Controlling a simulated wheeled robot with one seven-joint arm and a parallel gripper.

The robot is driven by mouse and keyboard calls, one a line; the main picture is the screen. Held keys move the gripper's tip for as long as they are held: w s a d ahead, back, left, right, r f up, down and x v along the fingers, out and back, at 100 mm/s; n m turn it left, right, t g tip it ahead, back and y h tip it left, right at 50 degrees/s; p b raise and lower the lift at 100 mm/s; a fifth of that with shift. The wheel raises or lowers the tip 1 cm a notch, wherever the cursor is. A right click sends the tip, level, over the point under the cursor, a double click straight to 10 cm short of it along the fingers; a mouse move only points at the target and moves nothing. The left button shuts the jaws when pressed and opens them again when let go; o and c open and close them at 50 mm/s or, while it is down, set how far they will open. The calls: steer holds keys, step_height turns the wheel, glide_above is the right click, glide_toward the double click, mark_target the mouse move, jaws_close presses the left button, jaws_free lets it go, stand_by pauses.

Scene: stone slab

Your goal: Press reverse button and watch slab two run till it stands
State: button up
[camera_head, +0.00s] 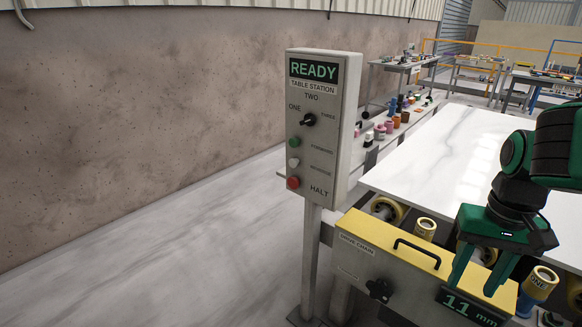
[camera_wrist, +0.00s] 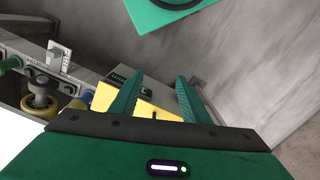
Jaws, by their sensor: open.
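The control box (camera_head: 322,120) stands on a post left of the rollers; its screen reads READY, with TABLE STATION below. A black selector knob (camera_head: 308,120) sits among the labels ONE, TWO and THREE; its exact pointing is hard to tell. Below are a green button (camera_head: 294,143), a white button (camera_head: 293,162) beside the reverse label, and a red HALT button (camera_head: 293,182). A white veined slab (camera_head: 450,150) lies flat on the roller table. My gripper (camera_head: 475,284) is open and empty, fingers down over the yellow-topped housing, right of the control box. Its fingers also show in the wrist view (camera_wrist: 158,88).
The yellow-topped housing (camera_head: 400,245) has a black handle, a black knob (camera_head: 379,290) and a display reading 11 mm (camera_head: 468,308). Rollers (camera_head: 425,228) show beside it. A side bench (camera_head: 395,125) holds several small coloured items. The floor left of the post is clear.

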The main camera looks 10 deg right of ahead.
jaws_close()
stand_by(1.4)
